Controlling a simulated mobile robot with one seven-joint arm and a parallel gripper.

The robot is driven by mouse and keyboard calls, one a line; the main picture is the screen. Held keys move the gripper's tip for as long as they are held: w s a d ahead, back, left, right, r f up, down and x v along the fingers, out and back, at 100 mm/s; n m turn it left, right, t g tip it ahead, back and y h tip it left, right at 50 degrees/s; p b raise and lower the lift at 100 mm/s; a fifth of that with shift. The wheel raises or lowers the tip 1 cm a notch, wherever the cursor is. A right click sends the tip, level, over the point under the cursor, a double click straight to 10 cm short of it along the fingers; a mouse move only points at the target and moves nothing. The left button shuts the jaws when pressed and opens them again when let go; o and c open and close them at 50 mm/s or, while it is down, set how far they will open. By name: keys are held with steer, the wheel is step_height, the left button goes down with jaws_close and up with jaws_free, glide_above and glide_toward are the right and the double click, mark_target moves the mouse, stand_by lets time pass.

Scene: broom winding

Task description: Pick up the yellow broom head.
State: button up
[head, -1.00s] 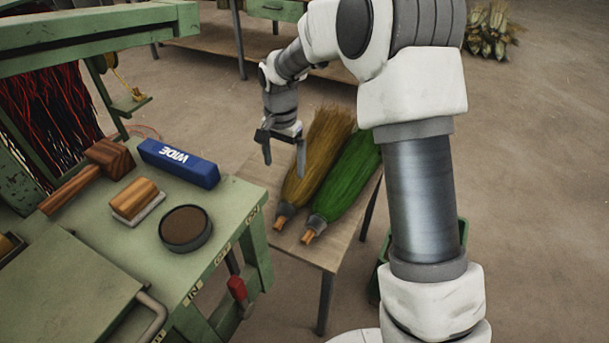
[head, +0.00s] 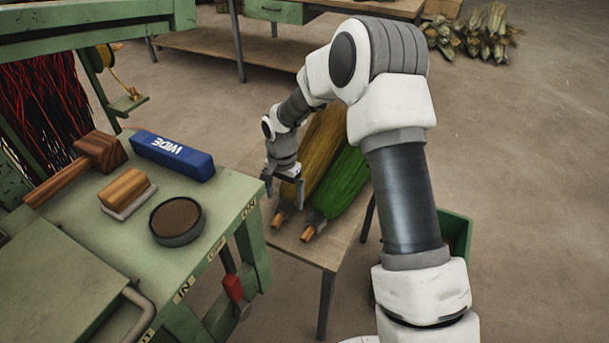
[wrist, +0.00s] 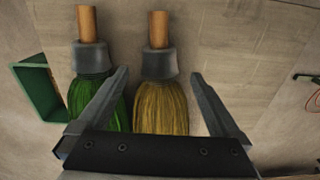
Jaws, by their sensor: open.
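The yellow broom head (head: 318,148) lies on a small wooden table beside the green broom head (head: 344,185). Both have a grey collar and a short wooden handle stub at the near end. My gripper (head: 284,192) is open above the left side of the yellow broom head's near end, and my arm covers part of its bristles. In the wrist view the yellow broom head (wrist: 160,105) shows between the open fingers (wrist: 160,85), a little left of their middle. The green broom head (wrist: 100,100) is to its left, partly behind the left finger. Nothing is held.
The small table (head: 325,252) has bare wood at its near end. The green machine bench (head: 225,215) stands to the left, with a blue WIDE block (head: 172,156), a mallet (head: 85,165), a brush (head: 127,192) and a round dish (head: 177,220). A green bin (head: 455,235) stands on the right.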

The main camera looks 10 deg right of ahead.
step_height(320, 180, down, 3)
steer(key=shift+r, duration=0.15)
steer(key=shift+c, duration=0.3)
steer(key=shift+r, duration=0.1)
jaws_close()
